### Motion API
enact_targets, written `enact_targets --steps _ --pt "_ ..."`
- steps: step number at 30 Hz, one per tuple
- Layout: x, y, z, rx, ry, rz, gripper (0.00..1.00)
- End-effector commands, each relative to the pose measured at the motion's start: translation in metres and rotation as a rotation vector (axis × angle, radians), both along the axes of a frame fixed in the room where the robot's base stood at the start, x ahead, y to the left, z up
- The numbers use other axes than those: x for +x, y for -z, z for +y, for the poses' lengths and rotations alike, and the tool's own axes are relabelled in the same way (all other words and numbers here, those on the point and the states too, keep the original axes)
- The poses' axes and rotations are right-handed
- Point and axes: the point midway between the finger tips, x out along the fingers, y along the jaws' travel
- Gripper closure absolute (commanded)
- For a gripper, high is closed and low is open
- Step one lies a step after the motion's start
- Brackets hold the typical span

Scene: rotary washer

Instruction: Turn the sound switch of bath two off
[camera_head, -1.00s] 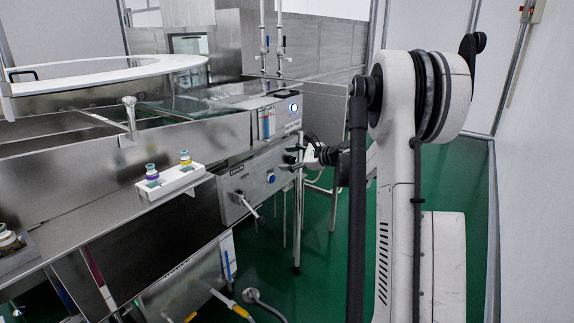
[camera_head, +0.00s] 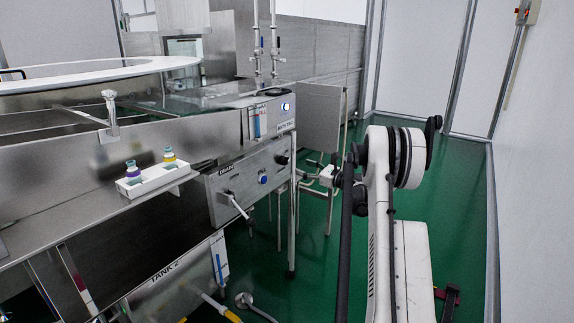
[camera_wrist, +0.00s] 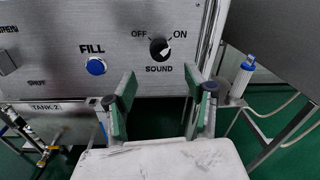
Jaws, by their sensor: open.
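The sound switch (camera_wrist: 160,48) is a round black knob with a white mark, on a steel panel between the printed words OFF and ON, above the word SOUND. I cannot tell for sure which way it points. In the head view the knob (camera_head: 282,159) sits near the right end of the front panel. My gripper (camera_wrist: 163,92) is open and empty in the wrist view, its two green-padded fingers below the knob, one on each side, apart from it.
A blue FILL button (camera_wrist: 96,66) lies left of the knob. A blue-capped filter (camera_wrist: 243,72) and hoses stand right of the panel. A lever handle (camera_head: 236,205) sticks out from the panel, and a white tray (camera_head: 157,180) with bottles sits on the ledge.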

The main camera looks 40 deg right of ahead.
Motion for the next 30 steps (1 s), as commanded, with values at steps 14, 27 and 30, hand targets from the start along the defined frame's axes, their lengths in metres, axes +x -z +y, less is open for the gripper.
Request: enact_targets --steps 14,27,30 --pt "0.080 0.001 0.017 -0.001 -0.002 0.000 0.51" --pt "0.093 0.000 0.019 -0.001 0.000 0.001 0.51" --pt "0.093 0.000 0.019 -0.001 0.000 0.001 0.56"
